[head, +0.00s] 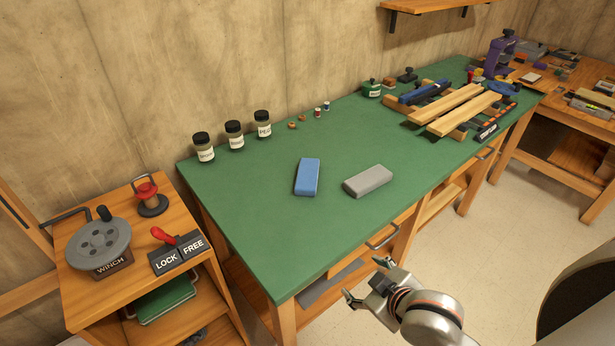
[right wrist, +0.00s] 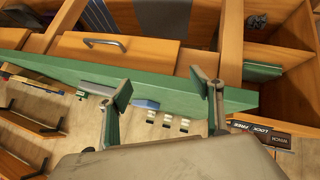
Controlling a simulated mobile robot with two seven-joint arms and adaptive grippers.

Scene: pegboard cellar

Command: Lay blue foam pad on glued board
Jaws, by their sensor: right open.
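The blue foam pad (head: 307,177) lies flat on the green bench top, left of a grey pad (head: 368,181). Two pale wooden boards (head: 446,103) (head: 465,114) lie side by side on a rack at the bench's far right; I cannot tell from here which has glue. My right gripper (head: 366,281) is open and empty, off the bench's front edge and apart from the pads. In the right wrist view the blue pad (right wrist: 146,104) shows beyond the bench edge, between the open fingers. My left gripper is not in view.
Several jars (head: 234,134) and small spools stand along the back of the bench. A green tin (head: 371,89) sits left of the rack. A winch cart (head: 105,290) with a lock/free switch stands at left. The bench top around the pads is clear.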

